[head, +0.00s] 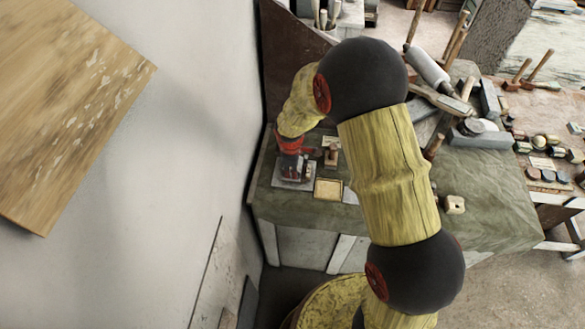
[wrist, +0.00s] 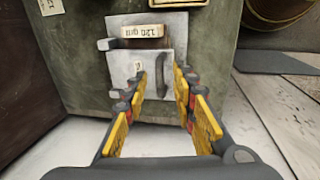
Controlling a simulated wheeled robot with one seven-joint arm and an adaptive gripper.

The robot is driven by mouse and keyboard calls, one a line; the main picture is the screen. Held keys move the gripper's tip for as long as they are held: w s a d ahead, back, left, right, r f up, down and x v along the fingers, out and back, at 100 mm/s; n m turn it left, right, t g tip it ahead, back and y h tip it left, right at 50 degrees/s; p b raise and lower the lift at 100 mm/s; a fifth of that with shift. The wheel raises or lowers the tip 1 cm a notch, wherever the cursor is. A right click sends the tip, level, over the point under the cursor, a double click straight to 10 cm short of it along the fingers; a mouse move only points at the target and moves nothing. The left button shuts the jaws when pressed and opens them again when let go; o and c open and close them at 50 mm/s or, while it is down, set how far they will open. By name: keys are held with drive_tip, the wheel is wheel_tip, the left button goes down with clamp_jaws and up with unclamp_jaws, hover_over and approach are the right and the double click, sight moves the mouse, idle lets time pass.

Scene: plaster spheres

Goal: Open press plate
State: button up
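In the wrist view, a grey metal press with a pale label reading "120 grit" (wrist: 143,31) stands against a green cloth-like surface. Its lower grey plate (wrist: 146,58) carries a dark upright bar handle (wrist: 165,87). My gripper (wrist: 160,85) is open, with its yellow-padded fingers apart on both sides of the plate's front. The handle shows between the fingertips, nearer the right one; I cannot tell whether they touch it. In the head view my gripper (head: 292,168) is small and reaches down over the grey metal piece at the bench's left end, hiding much of it.
The green-covered bench (head: 490,215) holds a small wooden block (head: 331,155), a tan tray (head: 328,188) and a cream block (head: 454,204). Mallets and tools crowd its back right. A white wall (head: 205,100) rises close on the left.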

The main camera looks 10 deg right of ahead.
drive_tip(key=shift+c, duration=1.2)
drive_tip(key=c, duration=0.4)
clamp_jaws()
